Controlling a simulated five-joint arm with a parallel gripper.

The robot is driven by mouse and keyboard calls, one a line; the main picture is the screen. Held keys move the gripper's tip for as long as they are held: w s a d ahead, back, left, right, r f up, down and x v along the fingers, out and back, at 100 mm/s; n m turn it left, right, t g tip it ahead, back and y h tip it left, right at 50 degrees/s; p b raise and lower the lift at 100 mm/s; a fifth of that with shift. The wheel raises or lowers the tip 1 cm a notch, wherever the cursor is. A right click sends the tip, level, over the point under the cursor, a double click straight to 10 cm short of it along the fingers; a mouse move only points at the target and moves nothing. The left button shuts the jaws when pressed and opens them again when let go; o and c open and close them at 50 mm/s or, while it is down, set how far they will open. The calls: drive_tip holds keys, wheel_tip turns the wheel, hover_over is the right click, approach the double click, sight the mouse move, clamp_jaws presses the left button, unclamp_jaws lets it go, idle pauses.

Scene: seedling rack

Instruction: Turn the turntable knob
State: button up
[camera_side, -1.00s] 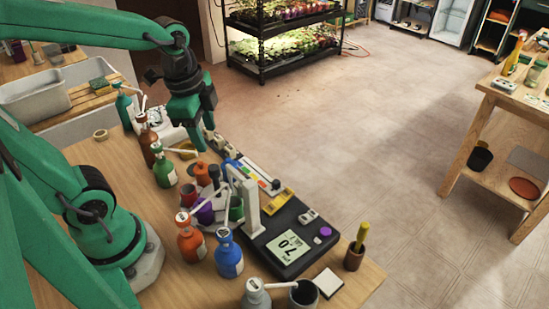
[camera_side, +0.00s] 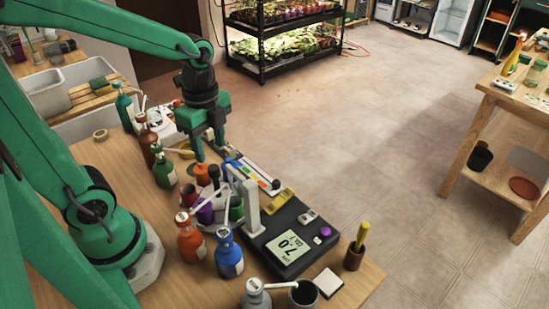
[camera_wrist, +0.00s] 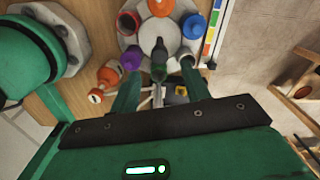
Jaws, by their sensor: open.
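The turntable (camera_wrist: 127,42) is a pale round disc carrying several coloured cups, including orange, blue, purple and green ones. A dark upright knob (camera_wrist: 159,47) stands at its middle in the wrist view. In the side view the turntable's cups are crowded together, with a dark knob (camera_side: 214,172) among them, and the disc is mostly hidden. My gripper (camera_wrist: 160,72) is open and empty. Its two green fingers point toward the turntable on either side of the green cup, with the knob just beyond. In the side view my gripper (camera_side: 211,155) hangs above the far side of the cups.
Several bottles surround the turntable, including an orange one (camera_side: 190,240) and a blue one (camera_side: 228,255). A colour strip (camera_side: 246,172) lies behind.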

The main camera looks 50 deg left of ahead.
sight(213, 167)
drive_tip(key=shift+f, duration=3.1)
drive_tip(key=c, duration=1)
